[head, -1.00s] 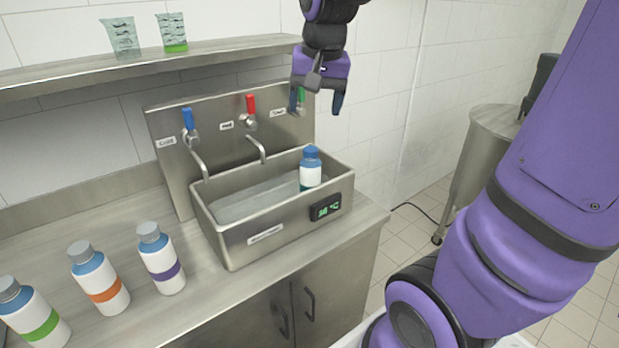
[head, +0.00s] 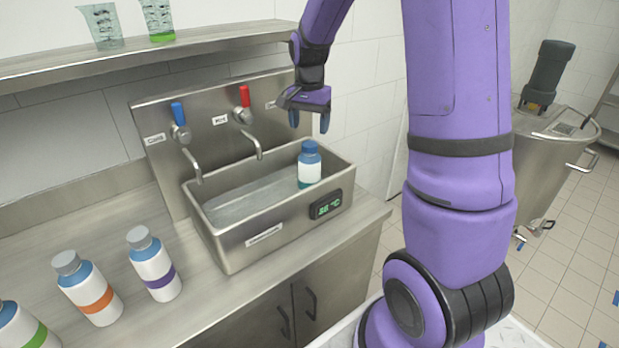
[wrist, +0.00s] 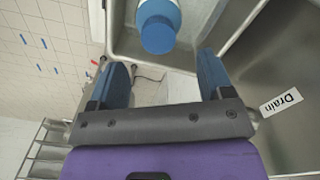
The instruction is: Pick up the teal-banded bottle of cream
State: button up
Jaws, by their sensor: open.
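The teal-banded bottle (head: 309,168) has a blue cap and a white label with a teal band low down. It stands upright at the right end of the steel basin (head: 262,237). My gripper (head: 310,122) is open and empty above the basin's back right part, over and slightly behind the bottle. In the wrist view, the bottle's blue cap (wrist: 159,33) shows beyond and roughly between the two blue fingertips of my gripper (wrist: 163,72), apart from them. The bottle's lower body is partly hidden there by the cap and the frame edge.
Cold (head: 179,125) and hot (head: 243,108) taps with spouts stand behind the basin. A temperature display (head: 327,204) is on its front. Purple- (head: 155,265), orange- (head: 88,288) and green-banded (head: 22,328) bottles stand on the counter at left. A shelf (head: 150,62) runs above, holding two beakers.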

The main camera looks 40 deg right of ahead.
aim_at(310, 144)
jog(key=shift+s+f, duration=0.15)
jog(key=shift+f, duration=3.15)
jog(key=shift+c, duration=0.3)
grip_shut()
